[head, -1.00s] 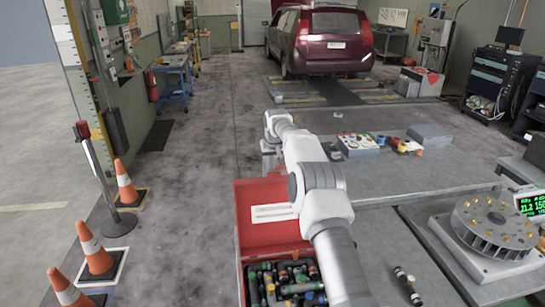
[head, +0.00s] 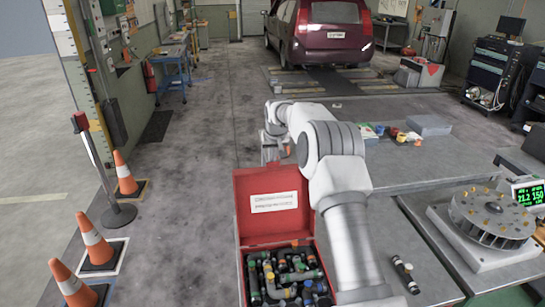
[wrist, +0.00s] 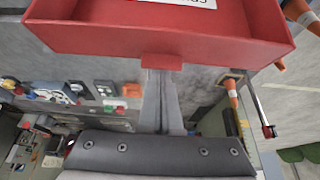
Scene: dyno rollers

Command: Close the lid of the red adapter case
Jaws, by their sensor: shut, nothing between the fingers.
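The red adapter case (head: 242,272) stands open at the lower middle of the head view, full of dark adapters with coloured ends. Its lid (head: 272,225) stands up at the back, with a white label on its inner face. My gripper (head: 273,152) is beyond the lid's top edge, partly hidden by my arm. In the wrist view the red lid (wrist: 110,38) fills the top. My shut, empty gripper (wrist: 162,72) points at the small red tab (wrist: 162,61) on the lid's edge. I cannot tell whether they touch.
A grey workbench (head: 440,170) with small coloured parts lies to the right. A round finned rotor (head: 492,215) and a loose dark adapter (head: 405,272) are at the near right. Orange cones (head: 95,245) and a post stand left. The floor left of the case is clear.

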